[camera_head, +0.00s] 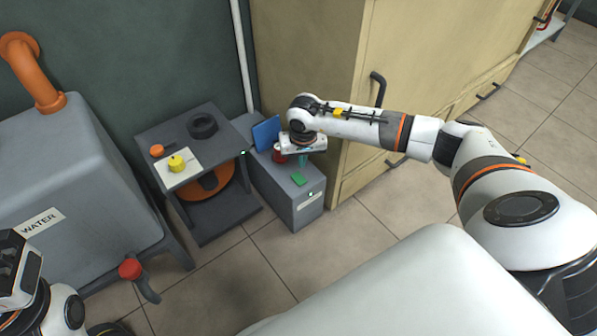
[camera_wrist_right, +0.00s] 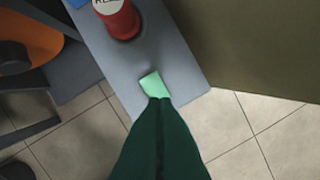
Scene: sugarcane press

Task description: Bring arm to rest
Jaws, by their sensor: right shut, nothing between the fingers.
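My right arm reaches in from the right in the head view. Its gripper (camera_head: 303,160) hangs over a low grey cabinet (camera_head: 309,211), pointing down. In the right wrist view the dark green fingers (camera_wrist_right: 160,103) are together, with nothing between them.
A red button (camera_wrist_right: 121,20) and a blue panel (camera_head: 266,133) are on the cabinet. A tall beige cupboard (camera_head: 330,60) stands close behind the right arm. A dark stand (camera_head: 199,166) and a grey water tank (camera_head: 80,185) are to the left. The tiled floor in front is open.

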